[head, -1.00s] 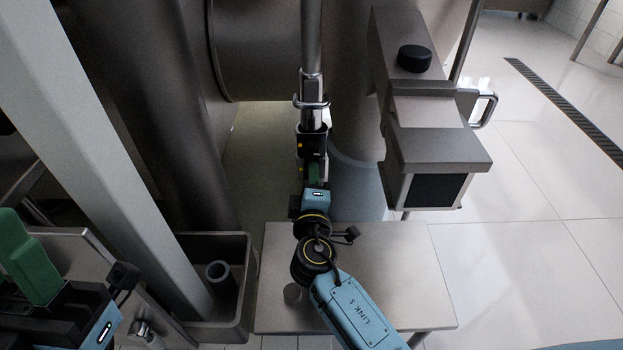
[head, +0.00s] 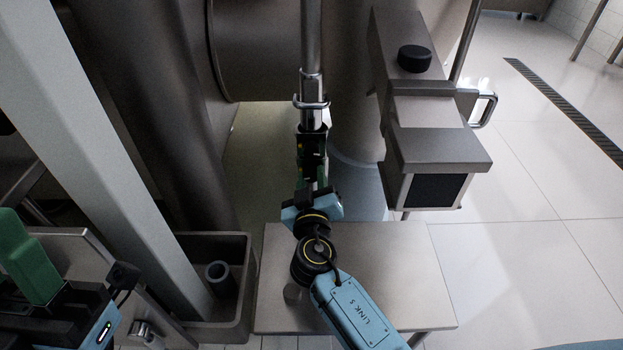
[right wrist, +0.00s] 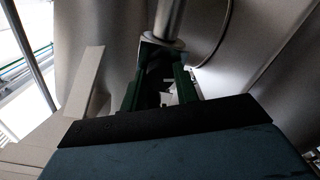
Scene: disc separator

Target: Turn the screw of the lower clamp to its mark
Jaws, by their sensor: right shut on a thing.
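A metal fitting with a wire loop (head: 311,88), apparently the lower clamp, sits on the upright pipe in the head view. It also shows at the top of the right wrist view (right wrist: 162,42). My right gripper (head: 313,150) is just below it, shut on a dark part taken to be the clamp screw. In the right wrist view, the green fingers of my right gripper (right wrist: 160,90) stand either side of this dark part. The screw's mark cannot be made out. My left gripper (head: 32,262) is at the lower left edge, away from the clamp; its jaw opening cannot be judged.
A steel table (head: 390,270) lies under my right arm. A grey bin (head: 248,290) with a short tube (head: 217,272) inside stands left of it. A boxy steel unit with a black knob (head: 414,58) is close on the right.

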